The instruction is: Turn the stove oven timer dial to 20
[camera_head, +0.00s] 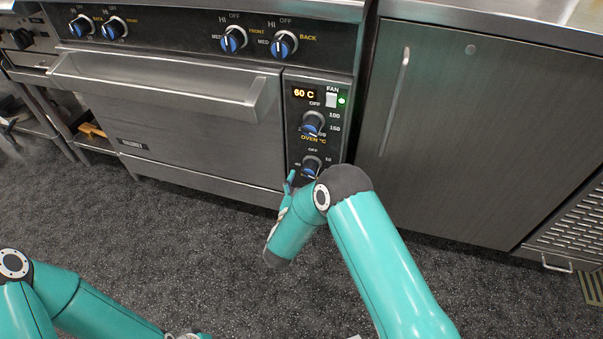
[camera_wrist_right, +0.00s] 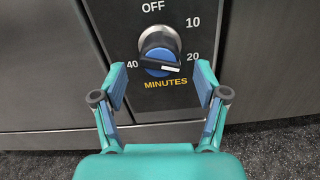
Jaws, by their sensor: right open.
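The timer dial (camera_wrist_right: 160,52) is a blue and silver knob with a black bar, on a dark panel marked OFF, 10, 20, 40 and MINUTES. The white-marked end of the bar points right, slightly below the 20 label. The dial also shows in the head view (camera_head: 311,167), low on the oven's control panel. My right gripper (camera_wrist_right: 160,84) is open, with one finger on each side below the dial. No finger visibly touches it. The right gripper is partly hidden by my arm in the head view.
The oven door handle (camera_head: 165,92) juts out to the left. A closed cabinet (camera_head: 480,130) stands right. The floor in front is clear.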

